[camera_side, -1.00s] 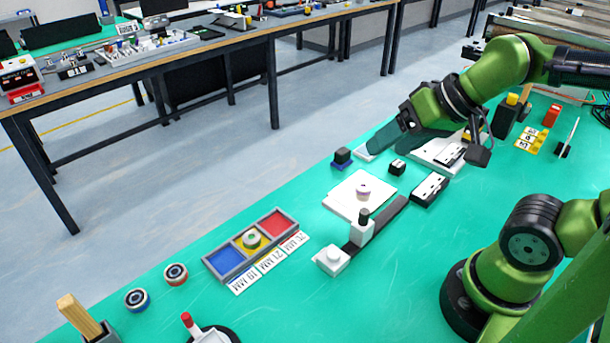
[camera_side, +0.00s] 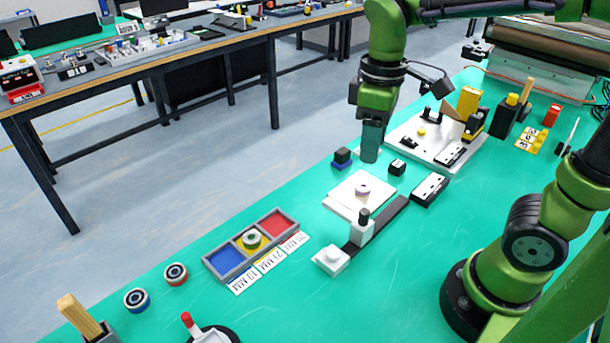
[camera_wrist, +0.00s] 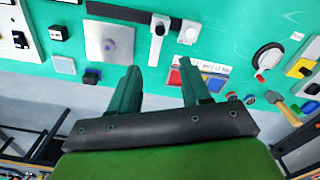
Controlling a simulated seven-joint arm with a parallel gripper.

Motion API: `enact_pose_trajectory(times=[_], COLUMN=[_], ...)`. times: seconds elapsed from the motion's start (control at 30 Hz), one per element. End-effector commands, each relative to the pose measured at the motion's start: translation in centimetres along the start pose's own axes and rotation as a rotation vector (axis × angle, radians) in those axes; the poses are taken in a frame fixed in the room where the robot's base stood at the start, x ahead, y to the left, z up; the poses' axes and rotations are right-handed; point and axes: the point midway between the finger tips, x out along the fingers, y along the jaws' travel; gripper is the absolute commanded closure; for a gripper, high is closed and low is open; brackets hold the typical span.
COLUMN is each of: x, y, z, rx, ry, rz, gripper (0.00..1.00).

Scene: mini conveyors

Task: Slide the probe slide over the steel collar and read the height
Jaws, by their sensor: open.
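The collar (camera_side: 362,191), a small ring with a pinkish-purple look, sits on a pale square plate (camera_side: 343,203). It also shows in the wrist view (camera_wrist: 110,46). The probe slide (camera_side: 362,232) is a white block with a black knob on a dark rail (camera_side: 390,215), beside the plate and apart from the collar. It shows in the wrist view (camera_wrist: 158,34) too. A white round-topped block (camera_side: 331,259) sits at the rail's near end. My gripper (camera_side: 370,158) points down above the table, beyond the plate, empty. Its two fingers stand apart in the wrist view (camera_wrist: 160,78).
A tray (camera_side: 215,262) has blue, yellow and red compartments, with a ring in the yellow one and number cards in front. Two rings (camera_side: 176,274) lie left. A dark-and-blue block (camera_side: 342,158) and a black cube (camera_side: 397,167) stand near my gripper.

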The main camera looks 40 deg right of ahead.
Motion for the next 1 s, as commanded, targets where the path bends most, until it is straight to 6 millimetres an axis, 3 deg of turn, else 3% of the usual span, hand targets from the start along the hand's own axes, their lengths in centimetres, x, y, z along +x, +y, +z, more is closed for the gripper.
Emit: enact_pose_trajectory(times=[0.17, 0.7, 1.0], x=[1.9, 13.3, 16.5], y=[-0.1, -0.1, -0.1], z=[0.2, 0.2, 0.1], rx=[-0.011, -0.007, -0.007], ry=[-0.007, -0.008, -0.002], rz=[-0.004, -0.006, -0.004], gripper=[0.53, 0.53, 0.53])
